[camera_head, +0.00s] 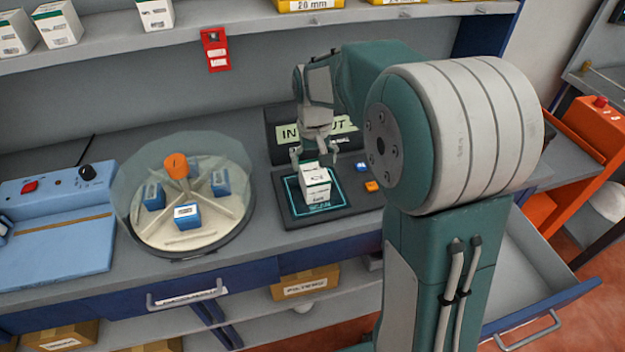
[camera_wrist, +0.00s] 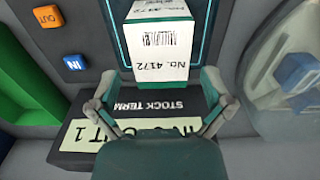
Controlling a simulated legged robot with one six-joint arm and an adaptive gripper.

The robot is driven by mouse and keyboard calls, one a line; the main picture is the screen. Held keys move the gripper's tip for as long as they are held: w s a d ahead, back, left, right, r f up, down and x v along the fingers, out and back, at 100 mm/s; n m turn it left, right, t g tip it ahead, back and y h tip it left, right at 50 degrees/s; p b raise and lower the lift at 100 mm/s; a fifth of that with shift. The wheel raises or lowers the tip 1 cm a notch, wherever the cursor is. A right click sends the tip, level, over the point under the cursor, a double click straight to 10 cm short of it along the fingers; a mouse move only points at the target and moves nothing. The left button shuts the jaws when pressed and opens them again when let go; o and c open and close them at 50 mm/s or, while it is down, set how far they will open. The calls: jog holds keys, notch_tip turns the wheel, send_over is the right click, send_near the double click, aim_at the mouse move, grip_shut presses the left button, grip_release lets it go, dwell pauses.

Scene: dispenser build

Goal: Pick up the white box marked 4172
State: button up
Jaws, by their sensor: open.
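The white box marked 4172 (camera_head: 316,188) stands upright on a dark pad with a teal outline (camera_head: 285,207) on the counter. In the wrist view the box (camera_wrist: 158,45) shows its "No. 4172" label and a barcode, upside down. My gripper (camera_head: 314,158) is open and empty, pointing down just above and behind the box in the head view. In the wrist view the fingers of my gripper (camera_wrist: 160,88) are spread to either side of the box's near end. I cannot tell whether either finger touches it.
A dark terminal (camera_wrist: 85,145) with a pale screen stands behind the pad. Orange (camera_head: 371,186) and blue (camera_head: 361,167) buttons lie right of the box. A clear round carousel (camera_head: 215,238) with blue boxes stands to the left. A shelf (camera_head: 250,22) runs above, and a drawer (camera_head: 530,265) is open at right.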

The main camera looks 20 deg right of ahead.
aim_at(314, 170)
notch_tip(314, 170, down, 5)
jog(key=shift+r, duration=0.1)
jog(key=c, duration=1.1)
jog(key=shift+c, duration=0.2)
